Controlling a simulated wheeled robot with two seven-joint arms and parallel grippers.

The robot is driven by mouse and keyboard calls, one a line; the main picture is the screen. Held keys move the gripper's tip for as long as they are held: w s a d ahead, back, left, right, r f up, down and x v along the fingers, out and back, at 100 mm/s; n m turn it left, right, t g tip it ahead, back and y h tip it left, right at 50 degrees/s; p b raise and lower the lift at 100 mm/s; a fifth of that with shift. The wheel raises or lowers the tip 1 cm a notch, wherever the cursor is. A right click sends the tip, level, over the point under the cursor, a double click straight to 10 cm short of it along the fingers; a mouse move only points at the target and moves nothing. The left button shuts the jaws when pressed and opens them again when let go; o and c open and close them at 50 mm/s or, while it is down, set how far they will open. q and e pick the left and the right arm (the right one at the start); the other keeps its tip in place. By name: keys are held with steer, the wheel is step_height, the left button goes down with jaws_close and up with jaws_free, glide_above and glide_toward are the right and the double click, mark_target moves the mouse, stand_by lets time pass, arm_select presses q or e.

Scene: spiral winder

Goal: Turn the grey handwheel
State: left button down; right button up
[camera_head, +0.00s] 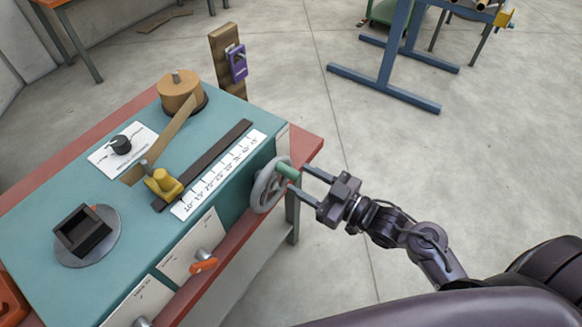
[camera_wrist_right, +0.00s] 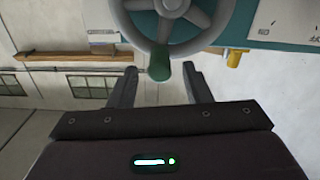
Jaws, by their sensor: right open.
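The grey handwheel (camera_head: 264,189) is mounted on the right side of the teal machine. Its green crank handle (camera_head: 288,170) sticks out from the rim toward my right gripper. My right gripper (camera_head: 302,184) is open, with its fingertips close to the handle and wheel. In the right wrist view the handwheel (camera_wrist_right: 172,22) is at the top, and the green handle (camera_wrist_right: 159,70) appears centred between the open fingers of the gripper (camera_wrist_right: 162,77). I cannot tell whether a finger touches the handle. My left gripper is not in view.
The teal machine top (camera_head: 60,195) carries a scale strip, a yellow pointer (camera_head: 163,184), a round brown spool (camera_head: 180,92) and a black knob (camera_head: 121,145). An orange-handled lever (camera_head: 204,265) is on the front panel.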

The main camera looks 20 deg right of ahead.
steer(key=x, duration=0.4)
steer(key=shift+w+a+p, duration=0.1)
steer(key=shift+a+p, duration=0.05)
steer(key=shift+p, duration=0.2)
jaws_close()
